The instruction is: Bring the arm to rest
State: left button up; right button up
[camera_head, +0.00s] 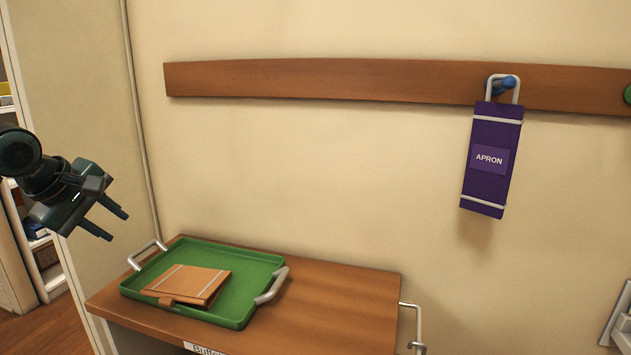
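My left arm comes in from the left edge, and its dark gripper (118,227) hangs in the air, pointing down and right. Its two fingers are apart with nothing between them. It is above and left of the green tray, clear of it and of the wall. My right gripper is not in view.
A green tray (236,314) with pale handles stands on a wooden-topped cabinet (340,305), holding a tan folder-like item (188,284). A purple apron pack (489,180) hangs by its loop from a blue peg (507,84) on a wooden rail (320,79). Shelves stand at far left.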

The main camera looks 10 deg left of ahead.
pick_arm(q)
jog(key=s+d+f+m+g, duration=0.1)
jog(key=d+f+m, duration=0.4)
jog(key=d+f, duration=0.5)
jog(key=s+d+f+m+g, duration=0.15)
jog(key=d+f+m, duration=0.35)
jog(key=f, duration=0.9)
jog(key=s+d+f+m, duration=0.4)
jog(key=s+d+f, duration=0.3)
jog(key=s+d, duration=0.15)
jog(key=s+d+f+m+g, duration=0.2)
jog(key=s+f+m, duration=0.1)
jog(key=s, duration=0.9)
jog(key=w+d+r+m+t+h+p, duration=0.1)
jog(key=w+d+r+t+p, duration=0.3)
jog(key=p, duration=0.7)
jog(key=w+d+t+h, duration=0.1)
jog(key=w+d+t, duration=0.1)
jog(key=t, duration=0.1)
jog(key=shift+w+r+t+h, duration=0.3)
jog(key=shift+r+t+h, duration=0.05)
jog(key=shift+h, duration=0.05)
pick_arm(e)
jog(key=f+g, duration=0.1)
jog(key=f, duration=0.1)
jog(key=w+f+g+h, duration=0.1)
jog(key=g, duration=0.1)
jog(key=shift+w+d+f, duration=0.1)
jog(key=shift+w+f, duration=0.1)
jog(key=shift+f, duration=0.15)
